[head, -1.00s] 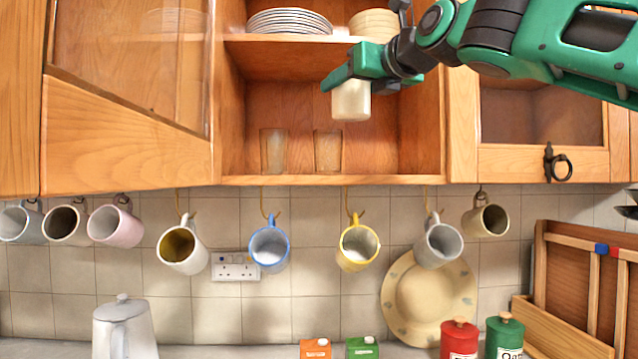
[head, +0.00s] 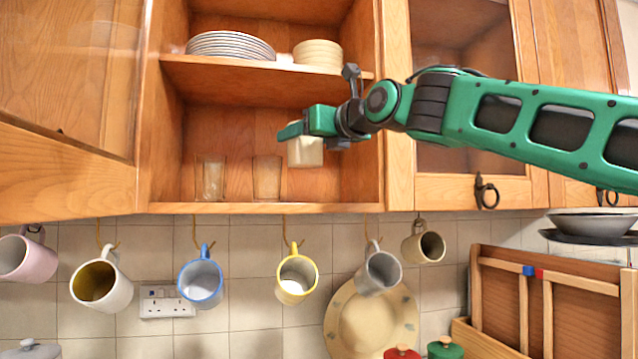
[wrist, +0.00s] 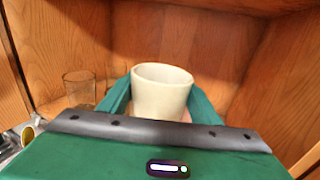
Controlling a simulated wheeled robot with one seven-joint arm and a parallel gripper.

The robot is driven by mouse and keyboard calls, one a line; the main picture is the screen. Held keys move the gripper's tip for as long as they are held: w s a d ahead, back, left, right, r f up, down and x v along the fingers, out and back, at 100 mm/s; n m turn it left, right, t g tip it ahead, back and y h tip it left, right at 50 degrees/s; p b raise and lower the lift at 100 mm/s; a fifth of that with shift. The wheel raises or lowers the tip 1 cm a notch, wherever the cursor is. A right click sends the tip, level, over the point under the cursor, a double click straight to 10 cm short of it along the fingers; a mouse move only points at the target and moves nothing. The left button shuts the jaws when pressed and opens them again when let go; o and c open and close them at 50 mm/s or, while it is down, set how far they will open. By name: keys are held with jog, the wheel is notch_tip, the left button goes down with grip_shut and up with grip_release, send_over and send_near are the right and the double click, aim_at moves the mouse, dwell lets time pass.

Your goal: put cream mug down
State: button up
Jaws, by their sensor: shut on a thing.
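The cream mug (head: 306,152) is held upright in my gripper (head: 300,132), in front of the open cabinet's lower compartment. In the wrist view the cream mug (wrist: 162,92) sits between the two green fingers of my gripper (wrist: 160,100), which touch its sides. In the head view it hangs above the level of the cabinet's bottom shelf (head: 260,207), with a gap beneath it. I cannot tell exactly how deep inside the cabinet it is.
Two clear glasses (head: 212,178) stand on the bottom shelf left of the mug. Plates (head: 230,46) and cream bowls (head: 317,54) sit on the shelf above. The shelf's right part looks clear. Several mugs, including a blue one (head: 200,281), hang on hooks below the cabinet.

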jog(key=shift+w+d+f, duration=0.5)
jog(key=shift+w+f, duration=0.35)
jog(key=shift+f, duration=0.45)
jog(key=shift+w+d+f, duration=0.5)
jog(key=shift+w+f, duration=0.3)
jog(key=shift+f, duration=0.5)
jog(key=shift+w+d+f, duration=0.5)
jog(key=shift+w+f, duration=0.35)
jog(key=shift+f, duration=0.45)
jog(key=o, duration=1.2)
jog(key=shift+o, duration=0.2)
jog(key=shift+d, duration=0.1)
jog(key=shift+s+d, duration=0.4)
jog(key=shift+d, duration=0.1)
jog(key=shift+s+d, duration=0.2)
jog(key=shift+s, duration=0.05)
jog(key=shift+v, duration=0.8)
jog(key=shift+s+d+r, duration=0.25)
jog(key=shift+s+d, duration=0.2)
jog(key=shift+s, duration=0.15)
jog(key=v, duration=0.7)
jog(key=shift+s, duration=0.15)
